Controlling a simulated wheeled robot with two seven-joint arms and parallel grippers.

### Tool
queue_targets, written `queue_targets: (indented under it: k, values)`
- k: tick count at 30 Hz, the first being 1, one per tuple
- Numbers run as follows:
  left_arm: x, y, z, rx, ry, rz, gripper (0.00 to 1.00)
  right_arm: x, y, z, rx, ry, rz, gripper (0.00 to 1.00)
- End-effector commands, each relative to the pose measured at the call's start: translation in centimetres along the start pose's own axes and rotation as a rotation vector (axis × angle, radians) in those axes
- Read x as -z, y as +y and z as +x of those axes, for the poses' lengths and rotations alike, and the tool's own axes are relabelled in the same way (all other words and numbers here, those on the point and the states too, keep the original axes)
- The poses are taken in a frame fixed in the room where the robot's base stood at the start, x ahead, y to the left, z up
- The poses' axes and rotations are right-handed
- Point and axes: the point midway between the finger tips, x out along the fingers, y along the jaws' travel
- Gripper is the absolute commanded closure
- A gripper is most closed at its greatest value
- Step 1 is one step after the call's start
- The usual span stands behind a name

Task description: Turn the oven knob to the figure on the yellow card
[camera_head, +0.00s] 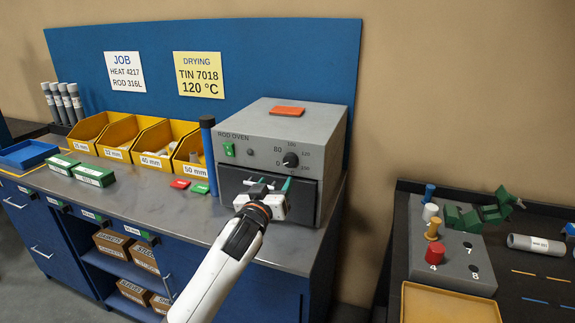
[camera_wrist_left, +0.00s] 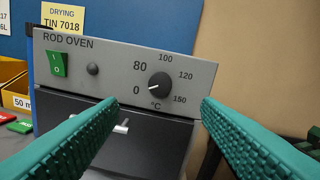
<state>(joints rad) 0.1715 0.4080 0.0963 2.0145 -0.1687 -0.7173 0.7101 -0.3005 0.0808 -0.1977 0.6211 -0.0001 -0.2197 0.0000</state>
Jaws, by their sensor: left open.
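The rod oven (camera_head: 326,140) is a grey box with a dark door, on the bench against the blue panel. Its black knob (camera_head: 290,159) is on the upper right of the front; in the left wrist view the knob (camera_wrist_left: 160,86) has its white mark toward 0. The dial reads 0, 80, 100, 120 and 150 °C. The yellow card (camera_head: 200,75) reads "DRYING TIN 7018 120 °C"; its top shows in the wrist view (camera_wrist_left: 62,18). My left gripper (camera_head: 271,184) is open and empty, in front of the oven, slightly below the knob. The right gripper is not visible.
A green switch (camera_wrist_left: 57,64) and a small round button (camera_wrist_left: 92,69) are on the oven's left front. A blue upright cylinder (camera_head: 208,155) stands just left of the oven, beside yellow bins (camera_head: 139,157). An orange block (camera_head: 287,111) lies on top. A second bench is at right.

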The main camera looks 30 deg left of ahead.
Motion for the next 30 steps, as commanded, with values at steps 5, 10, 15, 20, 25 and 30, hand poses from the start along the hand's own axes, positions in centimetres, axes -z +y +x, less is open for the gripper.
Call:
queue_targets:
  k: [5,10,15,20,25,30]
  values:
    - [-0.2,0.0,2.7,-0.001,0.000,0.001,0.42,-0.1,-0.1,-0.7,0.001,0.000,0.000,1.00]
    - [-0.2,0.0,6.3,-0.001,0.002,0.002,0.42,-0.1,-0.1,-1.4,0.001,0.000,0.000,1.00]
    - [-0.1,0.0,9.2,-0.001,0.003,0.002,0.42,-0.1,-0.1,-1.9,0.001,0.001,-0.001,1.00]
    - [0.1,-0.1,10.8,0.000,0.003,0.002,0.42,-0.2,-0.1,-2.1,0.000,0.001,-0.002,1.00]
    - [0.2,0.0,11.4,0.000,0.004,0.002,0.42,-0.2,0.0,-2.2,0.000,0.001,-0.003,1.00]
    - [0.2,0.0,11.5,0.000,0.004,0.002,0.42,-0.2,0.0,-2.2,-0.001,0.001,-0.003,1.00]
